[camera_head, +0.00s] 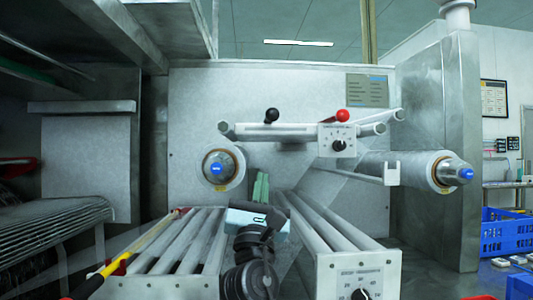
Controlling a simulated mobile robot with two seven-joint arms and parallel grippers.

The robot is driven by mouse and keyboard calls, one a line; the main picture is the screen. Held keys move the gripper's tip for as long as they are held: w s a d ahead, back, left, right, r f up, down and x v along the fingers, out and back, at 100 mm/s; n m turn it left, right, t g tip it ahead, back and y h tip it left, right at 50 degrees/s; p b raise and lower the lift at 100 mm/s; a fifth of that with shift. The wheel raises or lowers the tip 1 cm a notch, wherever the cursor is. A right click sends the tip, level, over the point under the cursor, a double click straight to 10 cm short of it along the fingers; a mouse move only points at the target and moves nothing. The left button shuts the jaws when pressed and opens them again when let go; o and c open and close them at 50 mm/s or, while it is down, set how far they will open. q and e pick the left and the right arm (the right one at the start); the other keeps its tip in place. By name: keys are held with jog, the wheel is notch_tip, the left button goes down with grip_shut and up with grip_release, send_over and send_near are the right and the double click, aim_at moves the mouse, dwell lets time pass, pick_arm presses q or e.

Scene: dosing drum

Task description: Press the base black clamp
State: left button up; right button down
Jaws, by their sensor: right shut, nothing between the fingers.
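A black ball-topped lever (272,115) stands on the upper crossbar of the machine; it is the black part that best fits the clamp, though I cannot be sure. A red ball-topped lever (342,115) stands to its right on the same bar. My right gripper (261,176) is in the middle of the view, its greenish fingers together and empty, pointing away from me. It shows below the black lever in the picture, apart from it. Its wrist and arm come up from the bottom centre. My left gripper is not in view.
A roller with a blue-centred end (222,168) is left of my fingers; another roller (445,172) is at right. Long rails (190,245) and a dial box (345,275) flank my arm. A dial (339,146) sits on the upper bar. Blue crates (505,235) stand far right.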

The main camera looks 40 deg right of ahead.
jog(key=s+r+p+x, duration=0.1)
jog(key=s+p+x, duration=0.1)
jog(key=x, duration=1)
jog(key=shift+w+a+r, duration=0.15)
jog(key=shift+a+r, duration=0.1)
jog(key=shift+r, duration=0.3)
